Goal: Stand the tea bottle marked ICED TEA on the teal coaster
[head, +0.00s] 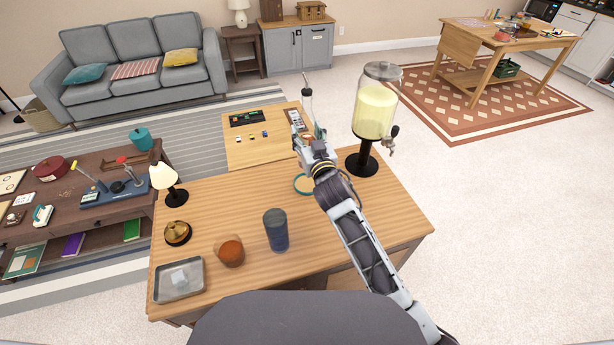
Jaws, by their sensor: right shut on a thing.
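The teal coaster (296,186), showing as a teal ring, lies on the table just nearer than the gripper and is partly covered by my right arm. My left gripper is not in view.
A drink dispenser (375,110) on a black stand is close right of the gripper. The table's right front is clear.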

